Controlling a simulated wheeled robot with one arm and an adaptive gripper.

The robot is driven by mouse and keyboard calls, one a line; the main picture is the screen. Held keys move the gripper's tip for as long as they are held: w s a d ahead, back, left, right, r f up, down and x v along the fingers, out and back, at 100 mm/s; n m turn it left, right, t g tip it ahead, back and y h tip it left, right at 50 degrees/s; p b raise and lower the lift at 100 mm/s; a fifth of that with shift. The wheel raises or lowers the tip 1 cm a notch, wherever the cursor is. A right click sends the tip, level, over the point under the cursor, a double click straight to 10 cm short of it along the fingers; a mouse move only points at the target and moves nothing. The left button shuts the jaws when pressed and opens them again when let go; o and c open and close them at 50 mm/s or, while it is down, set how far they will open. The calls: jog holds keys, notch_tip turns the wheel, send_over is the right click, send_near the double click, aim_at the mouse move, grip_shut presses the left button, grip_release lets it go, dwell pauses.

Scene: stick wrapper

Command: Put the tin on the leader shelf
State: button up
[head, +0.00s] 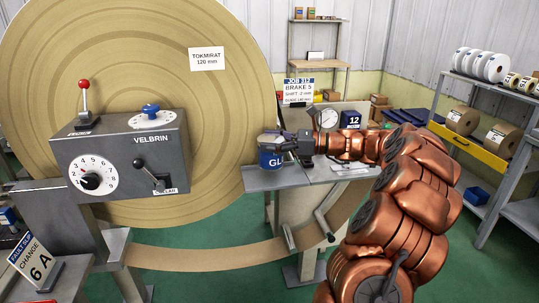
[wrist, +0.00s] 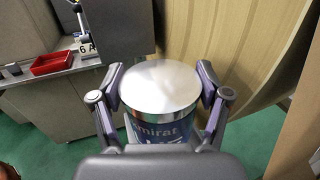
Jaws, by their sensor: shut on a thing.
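The tin (head: 269,160) is blue with white letters that start "GLU" in the head view. In the wrist view the tin (wrist: 160,128) shows a pale round top, a silver rim and part of a word, "mirat". My gripper (head: 281,144) is shut on it, with one finger on each side of its upper part (wrist: 160,88). A grey metal shelf (head: 262,182), likely the leader shelf, lies in front of the large paper roll. The tin appears upright over the shelf's left part; I cannot tell whether its base touches it.
The large tan paper roll (head: 120,50) stands close behind the tin. A grey control box (head: 122,155) with knobs and levers is to the left. A round gauge (head: 327,118) and a "12" block (head: 351,119) stand behind my arm. A red tray (wrist: 52,63) sits on a bench.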

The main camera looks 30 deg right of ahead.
aim_at(270, 154)
jog(key=shift+f, duration=1.9)
jog(key=shift+f, duration=0.1)
jog(key=o, duration=1.5)
jog(key=shift+c, duration=0.2)
jog(key=shift+s+d, duration=0.25)
jog(key=shift+d, duration=0.1)
jog(key=v, duration=1.1)
jog(key=shift+s+b, duration=0.15)
jog(key=shift+b, duration=0.15)
jog(key=shift+d, duration=0.1)
